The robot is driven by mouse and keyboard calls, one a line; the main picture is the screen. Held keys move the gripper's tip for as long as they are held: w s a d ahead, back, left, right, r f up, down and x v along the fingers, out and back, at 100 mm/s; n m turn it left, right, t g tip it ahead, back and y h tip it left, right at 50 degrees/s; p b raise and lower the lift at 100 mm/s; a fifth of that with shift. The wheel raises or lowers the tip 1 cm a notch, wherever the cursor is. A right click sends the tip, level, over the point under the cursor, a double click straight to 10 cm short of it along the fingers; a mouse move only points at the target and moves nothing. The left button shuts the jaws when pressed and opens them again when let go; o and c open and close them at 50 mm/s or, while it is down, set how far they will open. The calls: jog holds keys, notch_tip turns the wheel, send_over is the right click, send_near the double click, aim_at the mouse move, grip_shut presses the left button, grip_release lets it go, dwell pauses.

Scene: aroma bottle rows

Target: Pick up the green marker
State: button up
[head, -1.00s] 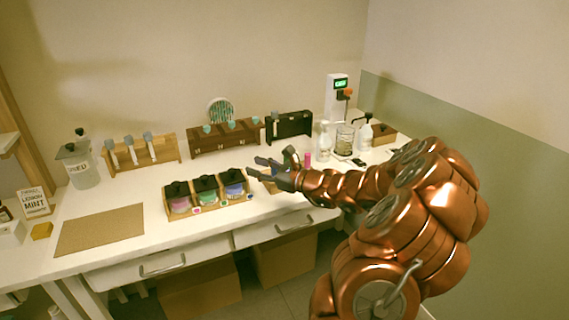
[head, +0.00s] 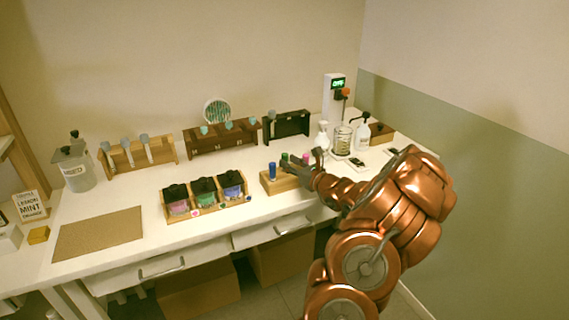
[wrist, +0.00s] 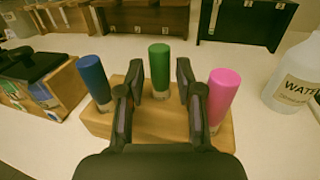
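The green marker (wrist: 159,66) stands upright in a wooden block (wrist: 150,122), between a blue marker (wrist: 95,80) on the left and a pink marker (wrist: 222,92) on the right. My gripper (wrist: 160,80) is open in the wrist view, with one finger on each side of the green marker and a gap to both. In the head view, my gripper (head: 297,163) is at the wooden block (head: 276,184). The green marker's top (head: 284,157) and the blue marker (head: 272,170) show beside it there. The green marker's lower end is partly hidden.
A wooden box with bottles in three colours (head: 208,203) stands left of the marker block. A white water bottle (wrist: 296,75) stands to the right in the wrist view. Racks (head: 222,138) line the back. A cork mat (head: 98,233) lies at the left.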

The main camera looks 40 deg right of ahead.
jog(key=shift+w+d+p, duration=0.1)
jog(key=shift+w+p, duration=0.25)
jog(key=shift+w, duration=1.1)
jog(key=shift+c, duration=0.5)
grip_shut()
